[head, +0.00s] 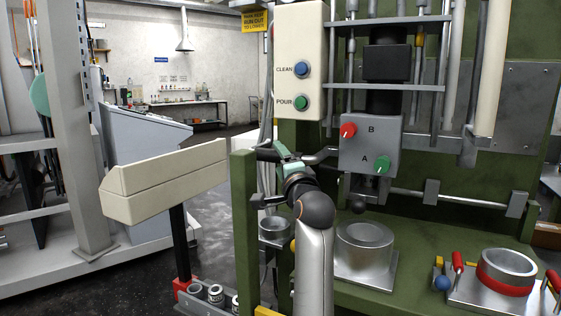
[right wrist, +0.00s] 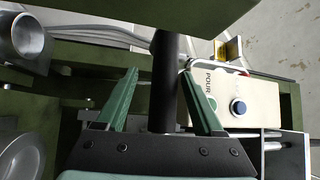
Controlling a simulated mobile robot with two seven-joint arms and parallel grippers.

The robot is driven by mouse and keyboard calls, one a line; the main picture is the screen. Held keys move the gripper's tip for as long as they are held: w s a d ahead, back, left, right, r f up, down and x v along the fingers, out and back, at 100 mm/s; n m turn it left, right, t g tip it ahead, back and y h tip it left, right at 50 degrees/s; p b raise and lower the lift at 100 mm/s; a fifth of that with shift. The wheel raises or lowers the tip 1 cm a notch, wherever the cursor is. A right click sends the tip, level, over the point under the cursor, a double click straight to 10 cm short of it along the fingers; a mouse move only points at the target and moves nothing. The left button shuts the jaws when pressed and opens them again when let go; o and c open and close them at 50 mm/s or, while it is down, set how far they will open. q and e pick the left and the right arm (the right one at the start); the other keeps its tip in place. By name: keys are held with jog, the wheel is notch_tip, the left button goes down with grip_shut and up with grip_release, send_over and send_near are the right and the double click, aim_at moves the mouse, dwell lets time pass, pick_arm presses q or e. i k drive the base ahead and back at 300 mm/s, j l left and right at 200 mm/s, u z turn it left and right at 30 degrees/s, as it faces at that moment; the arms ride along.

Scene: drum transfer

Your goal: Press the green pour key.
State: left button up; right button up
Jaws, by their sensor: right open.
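The green pour key (head: 301,103) is a round button low on a cream key panel (head: 313,40), beside the word POUR. The blue clean key (head: 301,69) sits above it. My right gripper (head: 277,150) is below the panel in the head view, apart from the key. In the right wrist view my right gripper (right wrist: 158,74) has its green fingers spread, with a dark post (right wrist: 165,70) showing between and beyond them. There the pour key (right wrist: 211,102) shows beside the right finger, partly hidden by it. The blue key also shows (right wrist: 238,107). My left gripper is not in view.
A grey box (head: 370,145) with a red knob B and a green knob A hangs right of the panel. Below stand a metal pot (head: 365,240) and a red-banded pot (head: 506,275). A green post (head: 243,230) rises left of my right arm.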

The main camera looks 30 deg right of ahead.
aim_at(300, 103)
jog(key=k+j, duration=0.2)
jog(key=k, duration=0.2)
jog(key=z, duration=1.5)
